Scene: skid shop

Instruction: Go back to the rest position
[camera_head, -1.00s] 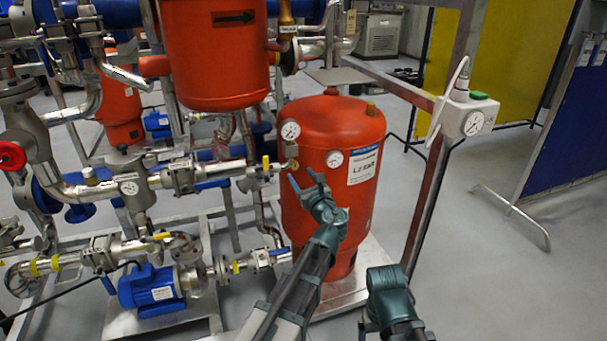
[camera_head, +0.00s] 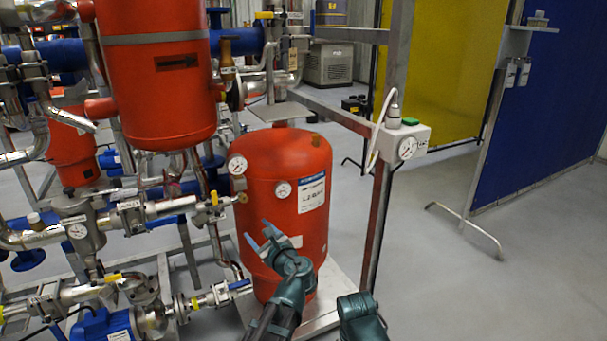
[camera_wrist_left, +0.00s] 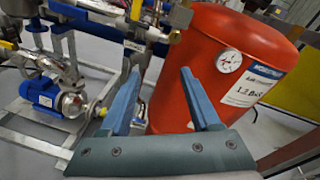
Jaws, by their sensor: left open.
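My left gripper (camera_head: 260,233) is open and empty, in front of the lower red tank (camera_head: 258,182). In the left wrist view its two blue fingers (camera_wrist_left: 161,74) stand apart with nothing between them. The tank (camera_wrist_left: 208,60) is behind the right finger there; I cannot tell how large the gap is. A teal part of my right arm (camera_head: 362,318) shows at the bottom edge of the head view, right of the left arm. Its fingers cannot be made out.
Pipes, valves and a blue pump (camera_head: 105,325) fill the left side. A yellow panel (camera_head: 440,75) and blue panel (camera_head: 550,110) stand behind. Grey floor (camera_head: 480,290) is open at the right.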

